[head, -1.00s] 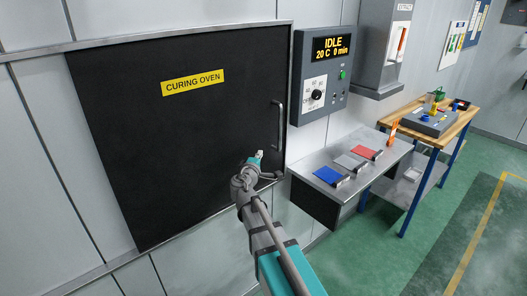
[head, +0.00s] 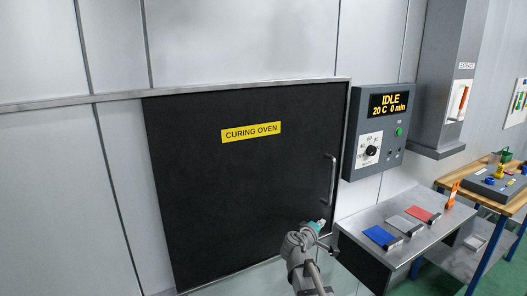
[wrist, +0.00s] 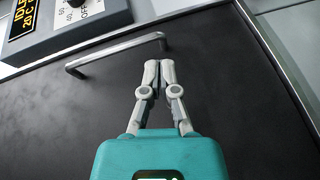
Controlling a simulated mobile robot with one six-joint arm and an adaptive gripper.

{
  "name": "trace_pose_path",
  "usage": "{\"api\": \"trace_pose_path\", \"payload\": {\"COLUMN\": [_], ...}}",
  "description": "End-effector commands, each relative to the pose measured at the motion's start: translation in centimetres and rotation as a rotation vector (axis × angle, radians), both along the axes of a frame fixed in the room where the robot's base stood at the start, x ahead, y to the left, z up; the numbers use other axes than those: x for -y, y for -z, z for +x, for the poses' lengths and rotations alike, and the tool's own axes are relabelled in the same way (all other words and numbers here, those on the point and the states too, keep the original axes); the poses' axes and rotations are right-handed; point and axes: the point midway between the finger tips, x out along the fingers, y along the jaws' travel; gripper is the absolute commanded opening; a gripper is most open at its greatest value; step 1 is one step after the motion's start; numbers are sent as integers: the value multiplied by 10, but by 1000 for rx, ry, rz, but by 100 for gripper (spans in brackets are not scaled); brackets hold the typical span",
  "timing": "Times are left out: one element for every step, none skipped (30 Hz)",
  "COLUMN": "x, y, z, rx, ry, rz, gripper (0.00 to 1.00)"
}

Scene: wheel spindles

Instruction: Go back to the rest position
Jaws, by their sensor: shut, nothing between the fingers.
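My gripper (wrist: 160,68) is shut and empty in the wrist view, its two grey fingers together in front of the black oven door. In the head view my gripper (head: 319,224) is small, at the lower right of the door, below the handle. The curing oven's door (head: 235,190) looks closed and carries a yellow label. Its metal handle (head: 332,180) is upright near the right edge; in the wrist view the handle (wrist: 115,53) lies just beyond the fingertips, and I see no grip on it.
The control panel (head: 378,130) reads IDLE, 20 C, 0 min. A grey shelf (head: 385,215) right of the oven bears blue, grey and red plates. A wooden bench (head: 455,185) with a grey fixture stands further right. A grey column unit (head: 445,90) hangs on the wall.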

Motion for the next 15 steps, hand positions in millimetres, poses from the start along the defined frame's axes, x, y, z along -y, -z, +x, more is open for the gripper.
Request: {"api": "trace_pose_path", "payload": {"x": [9,13,18,21,24,27,29,31,33,34,34,34,33,33,31], "y": [9,15,23,29,35,43,49,56,64,70,76,84,89,95,102], "z": [-11,-17,-24,-30,-36,-45,-51,-57,-66,-72,-79,-88,-94,-101,-110], "rx": [-18,-29,-46,-60,-74,-94,-110,-126,-150,-168,-186,-211,-231,-252,-280], "ry": [41,65,98,122,146,178,201,224,254,278,299,326,346,366,393], "rz": [58,92,142,179,215,264,300,336,384,421,456,504,540,574,621], "gripper": [0,0,0,0,0,0,0,0,0,0,0,0,0,0,0]}}
